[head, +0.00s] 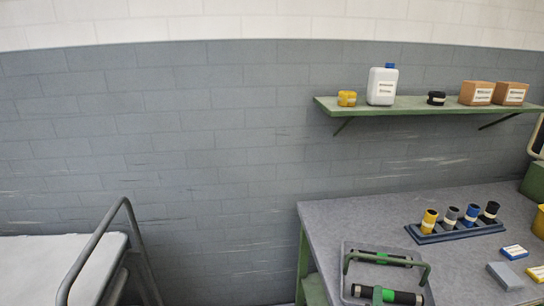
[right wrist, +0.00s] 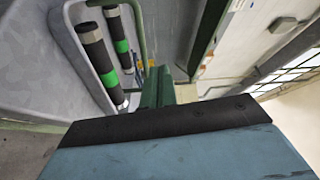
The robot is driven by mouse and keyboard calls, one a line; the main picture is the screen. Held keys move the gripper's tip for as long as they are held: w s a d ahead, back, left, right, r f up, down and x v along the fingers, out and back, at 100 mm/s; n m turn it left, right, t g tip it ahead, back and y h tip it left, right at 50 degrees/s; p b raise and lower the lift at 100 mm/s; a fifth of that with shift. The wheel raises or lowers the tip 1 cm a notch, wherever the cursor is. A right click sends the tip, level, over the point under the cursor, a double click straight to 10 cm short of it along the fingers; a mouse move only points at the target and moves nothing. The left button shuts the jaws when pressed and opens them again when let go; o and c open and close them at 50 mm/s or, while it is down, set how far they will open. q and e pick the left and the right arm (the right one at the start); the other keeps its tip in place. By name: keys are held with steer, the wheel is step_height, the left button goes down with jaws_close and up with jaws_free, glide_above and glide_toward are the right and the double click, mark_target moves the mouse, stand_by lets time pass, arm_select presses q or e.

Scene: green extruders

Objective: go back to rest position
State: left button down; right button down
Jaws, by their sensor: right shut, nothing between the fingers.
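My right gripper (right wrist: 157,88) shows in the right wrist view, shut and empty, above the blue and black body of my wrist. A grey tray (head: 349,249) with a green handle stands at the table's front edge in the head view. Two black cylinders with green bands, the far one (head: 383,258) and the near one (head: 387,294), lie in it. The right wrist view shows both cylinders (right wrist: 98,50) at upper left, apart from my gripper. I see neither gripper clearly in the head view. My left gripper is not in view.
The grey table (head: 340,220) carries a dark rack (head: 452,236) of yellow, grey, blue and black cylinders. Small boxes (head: 514,252) lie at right. A green wall shelf (head: 420,106) holds a white jug (head: 382,86) and cartons. A metal rail (head: 93,250) stands at lower left.

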steer(key=s+a+n+g+y, duration=0.3)
steer(key=s+a+n+y, duration=0.3)
steer(key=a+n+y, duration=0.75)
steer(key=s+d+f+n+g+h, duration=0.1)
steer(key=s+d+n+g+h, duration=0.3)
steer(key=s, duration=0.6)
steer(key=s+d+f+n+g+h, duration=0.2)
steer(key=s+d+n+g, duration=0.35)
steer(key=s, duration=0.45)
step_height(320, 180, down, 26)
steer(key=g+b, duration=0.2)
steer(key=s+d+f+g+b, duration=0.1)
steer(key=s+d+f+b, duration=0.1)
steer(key=s+f, duration=1.5)
steer(key=shift+d+f+b, duration=0.35)
steer(key=shift+f+b, duration=0.05)
steer(key=shift+f, duration=0.25)
steer(key=shift+g, duration=0.25)
